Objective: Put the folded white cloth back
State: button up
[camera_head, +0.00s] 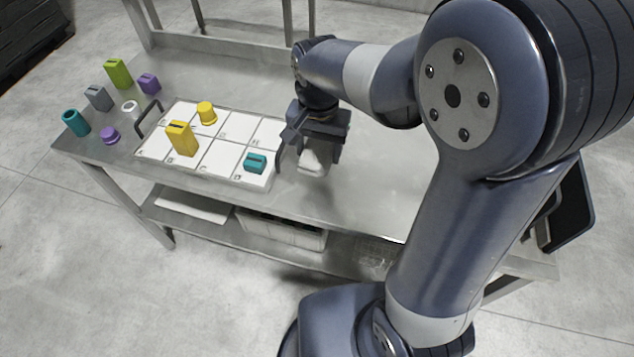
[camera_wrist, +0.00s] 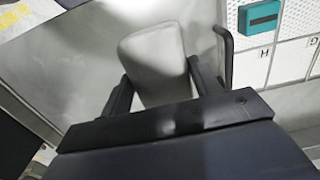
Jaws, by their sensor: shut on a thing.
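The folded white cloth (camera_head: 312,160) is under my gripper (camera_head: 317,148), just right of the white tray's right handle. In the wrist view the folded white cloth (camera_wrist: 154,62) is a pale rounded block between the two dark fingers of my gripper (camera_wrist: 155,88). My gripper is shut on it. I cannot tell whether the cloth touches the table top. My gripper hides its upper part in the head view.
A steel table (camera_head: 370,185) carries a white tray (camera_head: 208,172) with lettered squares, a yellow block (camera_head: 181,139), a yellow cylinder (camera_head: 207,113) and a teal block (camera_head: 255,162). Several coloured pieces, including a green block (camera_head: 119,74), stand at the left. The table right of my gripper is bare.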

aim_at(319, 149)
notch_tip(319, 149, down, 8)
jog(key=shift+f, duration=0.15)
jog(key=shift+f+b, duration=0.1)
jog(key=shift+b, duration=0.2)
jog(key=o, duration=0.9)
jog(key=shift+o, duration=0.2)
notch_tip(319, 149, up, 12)
jog(key=shift+r+p, duration=0.15)
jog(key=shift+p, duration=0.5)
